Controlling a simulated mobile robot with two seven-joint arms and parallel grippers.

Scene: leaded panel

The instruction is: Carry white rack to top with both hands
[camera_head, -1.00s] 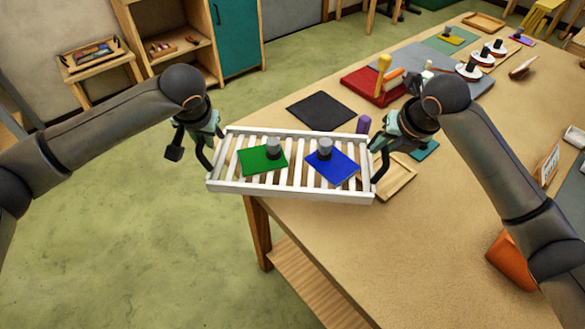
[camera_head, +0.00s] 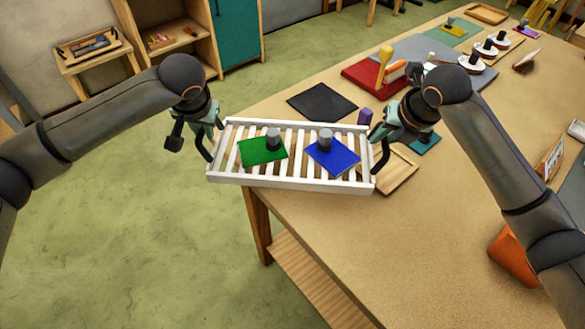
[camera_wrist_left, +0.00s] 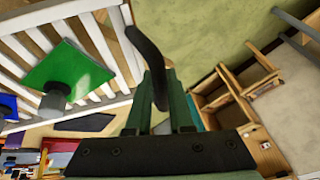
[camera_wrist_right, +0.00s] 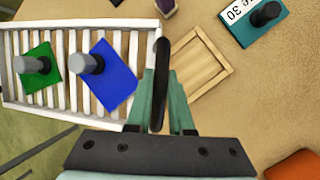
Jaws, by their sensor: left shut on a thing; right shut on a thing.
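The white rack (camera_head: 290,181) is slatted and holds a green square piece (camera_head: 256,153) and a blue square piece (camera_head: 338,162), each with a grey knob on top. My left gripper (camera_head: 207,150) is shut on the rack's left end, and my right gripper (camera_head: 378,160) is shut on its right end. The rack appears roughly level, its left part past the table's corner and its right part over the table (camera_head: 440,220). The left wrist view shows the rack's end bar (camera_wrist_left: 115,45) beside the fingers. The right wrist view shows the other end (camera_wrist_right: 148,60) at the fingers.
A dark square mat (camera_head: 322,102) lies behind the rack. A wooden tray (camera_head: 400,172) sits partly under my right gripper. An orange object (camera_head: 512,258) lies at right. The table's front is clear.

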